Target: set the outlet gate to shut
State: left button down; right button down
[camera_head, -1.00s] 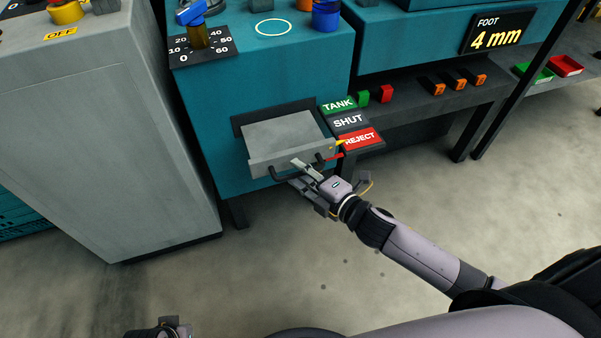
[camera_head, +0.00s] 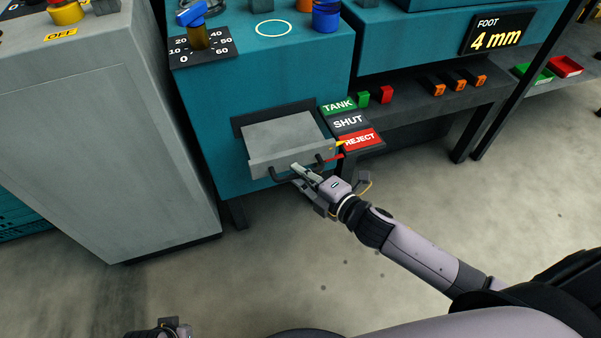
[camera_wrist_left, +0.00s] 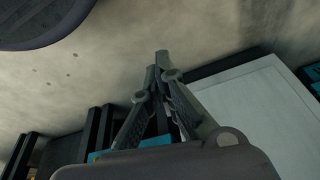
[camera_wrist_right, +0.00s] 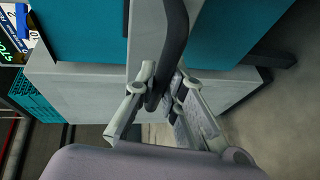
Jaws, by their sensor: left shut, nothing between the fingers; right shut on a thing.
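The outlet gate (camera_head: 285,138) is a grey sliding box on the front of the teal machine, with a dark bar handle (camera_head: 282,175) along its near edge. The handle also shows in the right wrist view (camera_wrist_right: 172,45). A yellow and red pointer (camera_head: 335,156) at the gate's right side lies by the red REJECT label (camera_head: 361,139). The SHUT label (camera_head: 349,121) and green TANK label (camera_head: 338,105) are farther back. My right gripper (camera_head: 303,174) is shut on the handle. My left gripper (camera_wrist_left: 160,70) is shut and empty, away from the gate.
A large grey cabinet (camera_head: 110,150) stands to the left of the machine. A dark shelf (camera_head: 420,107) with small coloured blocks is to the right. Open floor (camera_head: 270,275) lies in front. A dial with a blue knob (camera_head: 196,28) is on top of the machine.

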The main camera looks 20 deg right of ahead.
aim_at(291, 153)
dwell(0.4)
